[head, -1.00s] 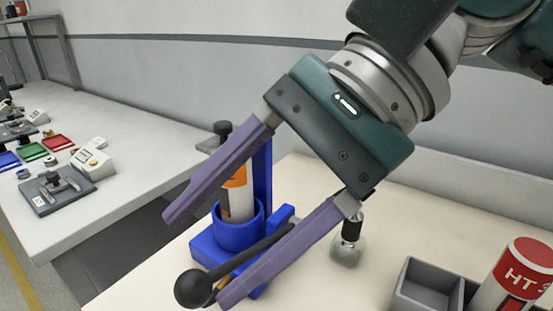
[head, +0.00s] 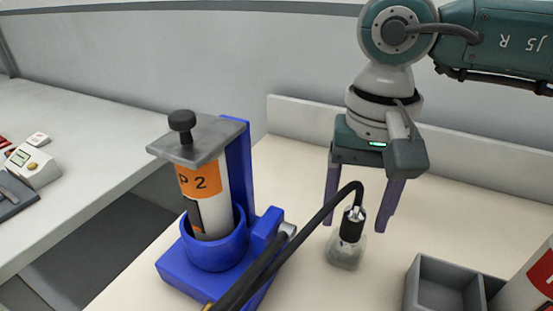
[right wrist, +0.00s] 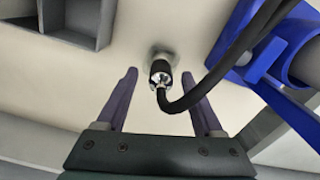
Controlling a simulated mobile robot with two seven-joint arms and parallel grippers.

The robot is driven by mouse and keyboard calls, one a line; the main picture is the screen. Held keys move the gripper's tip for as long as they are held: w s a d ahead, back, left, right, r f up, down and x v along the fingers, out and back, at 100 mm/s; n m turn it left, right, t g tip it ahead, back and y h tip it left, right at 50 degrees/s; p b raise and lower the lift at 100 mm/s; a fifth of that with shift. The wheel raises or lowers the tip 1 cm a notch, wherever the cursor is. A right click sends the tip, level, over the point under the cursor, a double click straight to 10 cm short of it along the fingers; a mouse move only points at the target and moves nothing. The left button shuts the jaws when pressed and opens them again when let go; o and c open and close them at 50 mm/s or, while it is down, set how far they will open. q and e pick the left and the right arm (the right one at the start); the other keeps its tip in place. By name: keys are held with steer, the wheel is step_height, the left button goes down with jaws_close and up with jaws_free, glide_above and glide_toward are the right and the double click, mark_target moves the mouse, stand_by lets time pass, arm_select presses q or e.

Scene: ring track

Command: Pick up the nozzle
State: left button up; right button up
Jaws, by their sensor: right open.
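The nozzle (head: 352,224) is a black and silver piece standing upright in a clear, squat holder (head: 345,254). A black hose (head: 325,212) curves from its top toward the lower left. In the right wrist view the nozzle (right wrist: 161,73) sits between the fingertips, with its hose bending away to the right. My right gripper (head: 356,226) points down over the nozzle, its purple fingers open on either side of it. In the right wrist view the gripper (right wrist: 159,75) shows a gap on both sides of the nozzle. My left gripper is not in view.
A blue stand (head: 185,269) holding an orange and white cartridge (head: 208,190) under a grey clamp plate stands left of the nozzle. A grey divided bin (head: 425,285) and a red and white can (head: 530,285) are at the lower right. The back of the table is clear.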

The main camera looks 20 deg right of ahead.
steer(key=shift+f, duration=0.85)
jaws_close()
steer(key=shift+r, duration=0.1)
